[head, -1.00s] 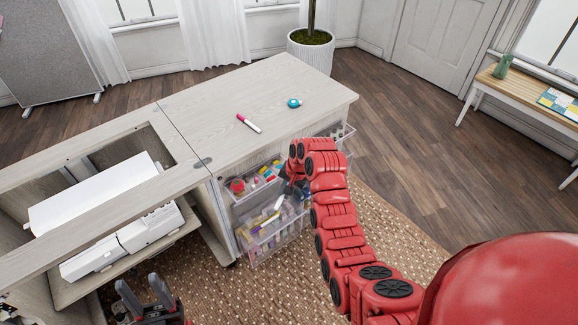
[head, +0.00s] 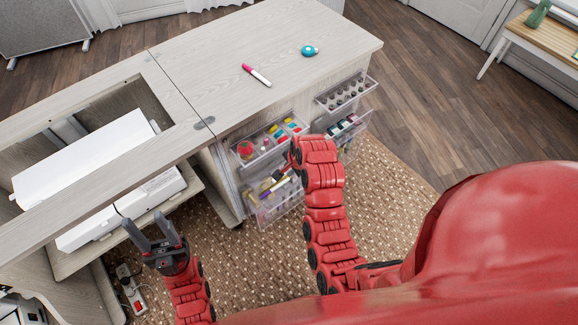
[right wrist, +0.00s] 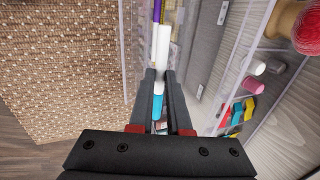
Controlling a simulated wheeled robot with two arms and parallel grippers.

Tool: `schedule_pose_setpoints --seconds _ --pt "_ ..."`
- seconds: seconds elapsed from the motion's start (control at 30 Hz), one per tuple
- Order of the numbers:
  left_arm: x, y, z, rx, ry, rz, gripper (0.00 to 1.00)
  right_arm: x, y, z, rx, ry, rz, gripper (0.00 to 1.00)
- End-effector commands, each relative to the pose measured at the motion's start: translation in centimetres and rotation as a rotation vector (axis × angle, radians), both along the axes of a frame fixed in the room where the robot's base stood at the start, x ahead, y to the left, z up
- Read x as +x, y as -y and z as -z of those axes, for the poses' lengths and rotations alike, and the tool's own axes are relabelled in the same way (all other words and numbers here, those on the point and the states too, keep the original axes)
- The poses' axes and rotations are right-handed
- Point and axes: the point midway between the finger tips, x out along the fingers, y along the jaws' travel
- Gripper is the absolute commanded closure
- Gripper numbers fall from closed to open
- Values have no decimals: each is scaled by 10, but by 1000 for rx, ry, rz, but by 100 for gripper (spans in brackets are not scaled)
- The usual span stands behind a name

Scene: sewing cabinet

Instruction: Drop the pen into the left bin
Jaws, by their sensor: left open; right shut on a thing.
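My right gripper (right wrist: 160,78) is shut on a white pen (right wrist: 163,45) with a blue part, which points out past its fingertips in the right wrist view. In the head view the right gripper (head: 279,177) is partly hidden by its own arm, at the clear lower left bin (head: 276,216) on the cabinet's side. The pen appears over that bin's contents; whether it touches them I cannot tell. The clear upper left bin (head: 262,160) holds a red round thing and colourful spools. My left gripper (head: 143,220) is open and empty beside the sewing machine shelf.
A pink-capped white marker (head: 257,75) and a turquoise round item (head: 310,50) lie on the cabinet top (head: 215,85). Clear bins at the right hold dark small items (head: 346,92) and bottles. A white machine (head: 90,165) sits in the open cabinet. A power strip (head: 132,290) lies below.

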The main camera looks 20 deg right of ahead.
Motion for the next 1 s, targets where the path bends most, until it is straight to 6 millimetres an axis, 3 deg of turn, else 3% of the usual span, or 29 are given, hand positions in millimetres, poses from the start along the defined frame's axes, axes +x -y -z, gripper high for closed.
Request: schedule_pose_setpoints --seconds 0.5,0.97,1.0 --pt "0 0 35 0 0 0 50 0 0 58 0 0 -1 100" --pt "0 0 39 0 0 0 50 0 0 67 1 0 -1 100" --pt "0 0 39 0 0 0 50 0 0 67 1 0 -1 77"
